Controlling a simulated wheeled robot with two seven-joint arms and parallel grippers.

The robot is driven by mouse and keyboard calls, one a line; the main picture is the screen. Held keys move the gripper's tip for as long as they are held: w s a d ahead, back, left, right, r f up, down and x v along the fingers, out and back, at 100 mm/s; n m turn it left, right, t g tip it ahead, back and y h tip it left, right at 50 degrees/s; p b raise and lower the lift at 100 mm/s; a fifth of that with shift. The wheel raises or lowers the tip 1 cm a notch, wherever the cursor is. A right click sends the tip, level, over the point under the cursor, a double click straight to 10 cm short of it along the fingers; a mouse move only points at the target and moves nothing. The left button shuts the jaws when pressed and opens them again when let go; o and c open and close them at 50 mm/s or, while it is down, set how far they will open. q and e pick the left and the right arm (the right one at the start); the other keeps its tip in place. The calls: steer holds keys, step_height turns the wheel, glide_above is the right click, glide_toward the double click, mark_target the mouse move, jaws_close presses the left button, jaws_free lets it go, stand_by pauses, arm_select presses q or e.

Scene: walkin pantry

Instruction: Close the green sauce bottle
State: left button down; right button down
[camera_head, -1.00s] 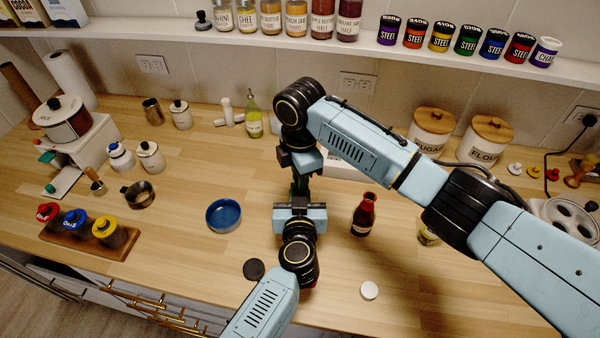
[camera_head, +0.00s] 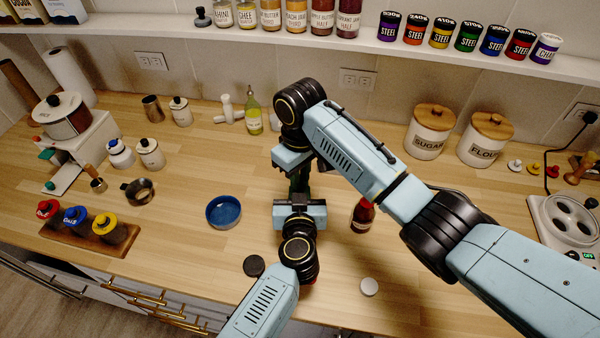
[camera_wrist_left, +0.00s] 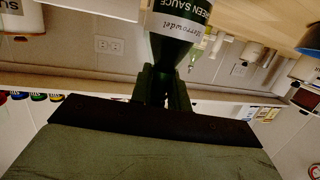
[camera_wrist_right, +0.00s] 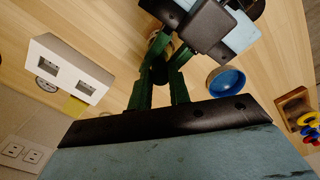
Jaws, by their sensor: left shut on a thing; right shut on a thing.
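The green sauce bottle (camera_head: 299,184) stands dark and mostly hidden between my two grippers in the head view. Its dark green body and white label (camera_wrist_left: 178,28) show close up in the left wrist view. My left gripper (camera_wrist_left: 165,88) is shut on the bottle. My right gripper (camera_wrist_right: 160,62) comes in from above, its green fingers drawn together on a small thing at the bottle's top. This seems to be the cap, but the fingers mostly cover it. I cannot tell how it sits on the neck.
A red sauce bottle (camera_head: 362,216) stands close on the right, partly behind my arm. A black lid (camera_head: 254,266) and a white lid (camera_head: 369,287) lie near the front edge. A blue bowl (camera_head: 223,212) is on the left. A white box with two openings (camera_wrist_right: 70,70) is nearby.

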steer(key=m, duration=0.4)
steer(key=shift+a+m, duration=0.15)
steer(key=shift+m, duration=0.15)
steer(key=m, duration=0.4)
steer(key=shift+m, duration=0.3)
steer(key=m, duration=0.6)
steer(key=shift+m, duration=0.3)
steer(key=c, duration=1.3)
jaws_free()
steer(key=shift+r, duration=2.25)
steer(key=shift+c, duration=0.4)
